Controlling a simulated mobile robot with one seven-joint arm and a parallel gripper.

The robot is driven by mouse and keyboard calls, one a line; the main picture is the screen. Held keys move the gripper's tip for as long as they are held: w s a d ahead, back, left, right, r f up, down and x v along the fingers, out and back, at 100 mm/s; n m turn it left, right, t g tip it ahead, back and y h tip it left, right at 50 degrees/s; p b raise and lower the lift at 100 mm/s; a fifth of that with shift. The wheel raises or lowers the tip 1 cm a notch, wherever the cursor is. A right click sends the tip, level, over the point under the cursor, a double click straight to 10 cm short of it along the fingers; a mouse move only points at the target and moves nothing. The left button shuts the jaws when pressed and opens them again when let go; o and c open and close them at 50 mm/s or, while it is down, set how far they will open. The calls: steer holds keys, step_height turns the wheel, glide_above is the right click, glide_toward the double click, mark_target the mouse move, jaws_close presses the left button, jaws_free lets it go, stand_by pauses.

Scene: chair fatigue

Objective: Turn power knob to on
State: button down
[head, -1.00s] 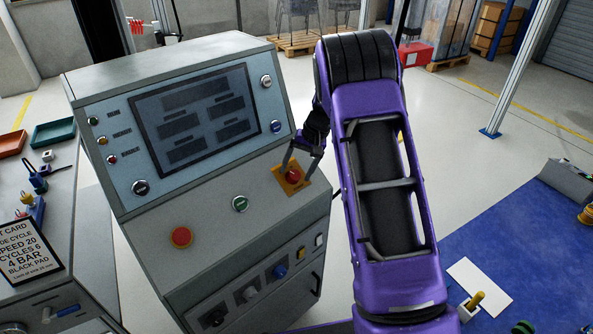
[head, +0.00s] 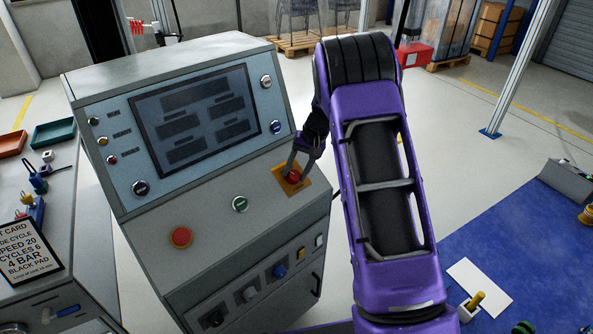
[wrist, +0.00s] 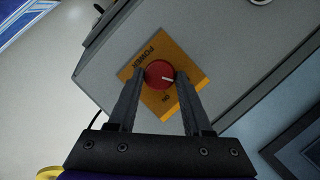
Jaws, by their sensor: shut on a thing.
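The power knob (head: 293,177) is a round red knob on a yellow-orange plate (head: 305,190) at the right end of the grey console's sloped front. In the wrist view the knob (wrist: 159,74) sits between my two fingertips, with a white pointer line aimed to the right and slightly down. The plate (wrist: 183,98) reads POWER on one side and ON near its lower edge. My gripper (wrist: 160,78) is shut on the red knob, one finger on each side. In the head view my gripper (head: 299,167) reaches down onto the knob from above, and partly hides it.
The console (head: 200,200) carries a dark screen (head: 195,115), a red button (head: 181,237) and a green button (head: 240,204) left of the knob. Several small knobs line its lower front. A blue mat (head: 500,240) lies to the right. Open floor lies behind.

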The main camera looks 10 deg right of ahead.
steer(key=m+y, duration=0.1)
steer(key=m, duration=0.3)
steer(key=m+y+b, duration=0.1)
steer(key=m, duration=0.1)
steer(key=shift+d+f+t+y, duration=0.15)
steer(key=shift+d+t+y, duration=0.15)
steer(key=shift+d+t, duration=0.1)
steer(key=m+t+y+b, duration=0.1)
steer(key=m, duration=0.4)
steer(key=shift+s, duration=0.15)
steer(key=shift+m+t, duration=0.3)
steer(key=shift+c, duration=1.7)
jaws_free()
steer(key=v, duration=1.7)
steer(key=shift+d+p, duration=0.2)
steer(key=shift+p, duration=0.25)
